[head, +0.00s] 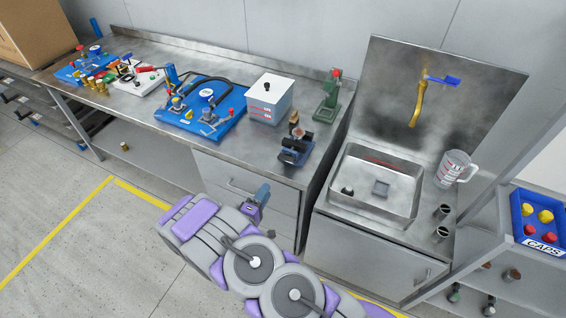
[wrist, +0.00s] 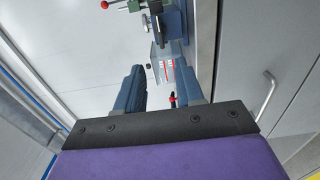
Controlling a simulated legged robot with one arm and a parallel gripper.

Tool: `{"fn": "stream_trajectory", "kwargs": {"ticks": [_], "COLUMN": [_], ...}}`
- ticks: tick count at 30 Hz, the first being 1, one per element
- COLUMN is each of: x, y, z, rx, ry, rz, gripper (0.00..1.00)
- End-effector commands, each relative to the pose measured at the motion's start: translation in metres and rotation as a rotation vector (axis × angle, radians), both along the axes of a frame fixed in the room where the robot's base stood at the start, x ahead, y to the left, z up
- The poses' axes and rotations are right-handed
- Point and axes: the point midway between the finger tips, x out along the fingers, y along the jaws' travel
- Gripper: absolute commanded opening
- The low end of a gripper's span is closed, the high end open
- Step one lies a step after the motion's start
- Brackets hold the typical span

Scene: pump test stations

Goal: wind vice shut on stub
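The vice (head: 295,152) is a small dark blue tool near the bench's front right edge. A brass-brown stub (head: 297,130) stands up at the vice's jaws; whether the jaws touch it is too small to tell. My gripper (head: 259,198) is in front of the drawers, below and left of the vice and apart from it. In the wrist view its two blue fingers (wrist: 160,92) are spread with nothing held between them. A dark blue part, likely the vice (wrist: 172,22), shows beyond the fingers at the top; the stub is not clear there.
A white box with a black knob (head: 269,98) and a green press (head: 327,98) stand behind the vice. A blue pump station (head: 200,105) is to the left. A steel sink (head: 375,185) is to the right. Drawers (head: 240,182) lie under the bench edge.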

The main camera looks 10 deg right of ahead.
Motion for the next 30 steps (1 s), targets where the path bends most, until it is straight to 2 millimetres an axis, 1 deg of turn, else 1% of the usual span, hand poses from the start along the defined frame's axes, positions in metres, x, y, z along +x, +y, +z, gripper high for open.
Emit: {"fn": "stream_trajectory", "kwargs": {"ticks": [14, 24, 30], "x": [0.057, 0.102, 0.122], "y": [-0.039, -0.074, -0.087], "z": [-0.001, 0.0, -0.001], "rx": [-0.001, 0.0, -0.001], "ry": [0.0, -0.003, -0.001], "rz": [-0.003, -0.003, -0.002], "gripper": [0.37, 0.37, 0.37]}}
